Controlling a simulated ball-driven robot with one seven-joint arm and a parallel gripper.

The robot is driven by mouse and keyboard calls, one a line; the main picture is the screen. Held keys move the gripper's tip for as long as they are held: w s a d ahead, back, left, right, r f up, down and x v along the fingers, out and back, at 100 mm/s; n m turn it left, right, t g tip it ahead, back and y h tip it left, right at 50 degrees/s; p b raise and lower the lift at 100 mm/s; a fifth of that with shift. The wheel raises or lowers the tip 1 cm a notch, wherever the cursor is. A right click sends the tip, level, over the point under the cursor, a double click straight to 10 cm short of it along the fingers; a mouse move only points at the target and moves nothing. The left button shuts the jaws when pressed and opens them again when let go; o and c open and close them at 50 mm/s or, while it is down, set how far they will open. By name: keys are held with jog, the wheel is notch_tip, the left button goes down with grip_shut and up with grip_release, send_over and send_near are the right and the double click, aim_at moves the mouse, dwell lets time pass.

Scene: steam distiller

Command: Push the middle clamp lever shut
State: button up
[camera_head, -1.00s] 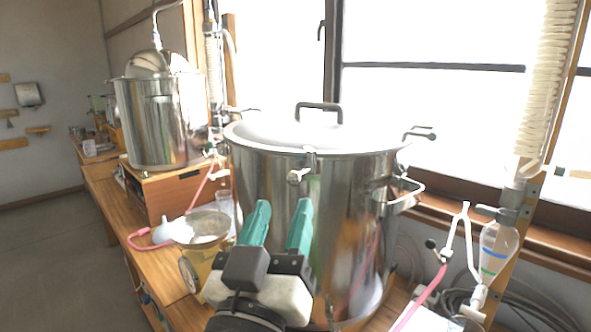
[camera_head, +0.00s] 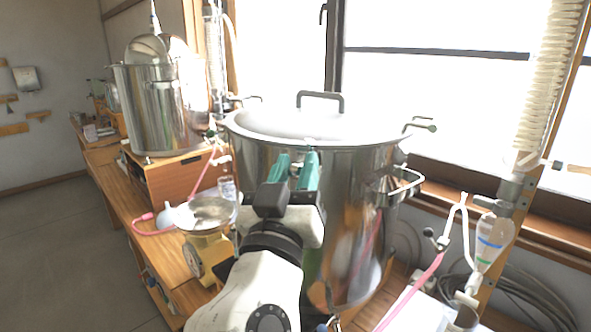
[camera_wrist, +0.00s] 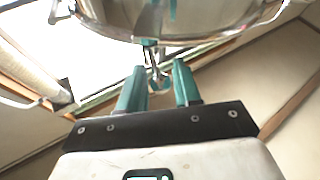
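The large steel pot (camera_head: 345,200) stands on the wooden bench with its lid (camera_head: 315,124) on. The middle clamp is on the front rim, mostly hidden behind my fingers in the head view. In the wrist view the middle clamp lever (camera_wrist: 154,66) hangs below the rim, beyond the gap between my fingertips. My gripper (camera_head: 296,160) is just in front of the rim at the clamp, with its two green fingers apart and nothing visibly held. It also shows in the wrist view (camera_wrist: 160,72). I cannot tell whether it touches the lever.
A left clamp (camera_head: 244,98) and a right clamp (camera_head: 420,125) stick out from the rim. A side handle (camera_head: 405,184) juts out right. A yellow scale (camera_head: 207,246) stands left of my arm. Another steel pot (camera_head: 160,110) stands behind left.

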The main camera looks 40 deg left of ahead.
grip_shut()
jog(key=shift+f+b, duration=0.15)
jog(key=shift+b, duration=0.35)
